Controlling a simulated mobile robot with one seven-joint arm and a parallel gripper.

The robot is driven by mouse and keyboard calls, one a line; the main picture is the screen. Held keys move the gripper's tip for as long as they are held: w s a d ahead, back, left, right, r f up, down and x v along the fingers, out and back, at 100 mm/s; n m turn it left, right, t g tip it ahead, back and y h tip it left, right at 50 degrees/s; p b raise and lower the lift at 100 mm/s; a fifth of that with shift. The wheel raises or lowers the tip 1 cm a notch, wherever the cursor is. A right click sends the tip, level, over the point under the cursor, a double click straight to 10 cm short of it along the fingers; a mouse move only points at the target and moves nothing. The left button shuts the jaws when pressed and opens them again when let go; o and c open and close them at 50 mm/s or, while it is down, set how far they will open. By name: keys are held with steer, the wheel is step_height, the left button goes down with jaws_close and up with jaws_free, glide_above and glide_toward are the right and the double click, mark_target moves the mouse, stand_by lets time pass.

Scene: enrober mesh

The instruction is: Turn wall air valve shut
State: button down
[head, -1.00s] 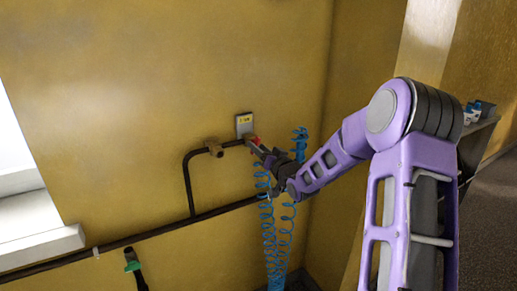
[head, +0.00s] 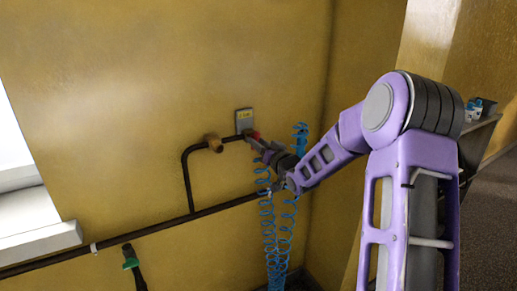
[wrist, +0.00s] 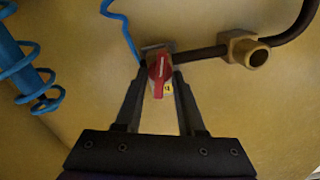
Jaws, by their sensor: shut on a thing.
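The wall air valve has a red handle (wrist: 159,70) with a pale line on it, between my two fingers in the wrist view. In the head view the red handle (head: 254,134) shows at the right end of a dark pipe, just below a grey plate with a yellow label (head: 244,119). My gripper (wrist: 160,80) is shut on the red handle, one finger on each side of it. In the head view my gripper (head: 262,143) reaches the valve from the lower right. The valve body is mostly hidden behind the handle and fingers.
A brass fitting (head: 214,142) sits on the pipe left of the valve; it also shows in the wrist view (wrist: 248,50). Blue coiled hoses (head: 270,220) hang below and beside my gripper. A green-handled fitting (head: 130,259) is at lower left. A shelf (head: 480,130) stands at right.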

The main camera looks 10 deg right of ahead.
steer(key=n, duration=0.3)
steer(key=shift+n, duration=0.3)
steer(key=c, duration=0.9)
jaws_free()
steer(key=shift+s, duration=0.1)
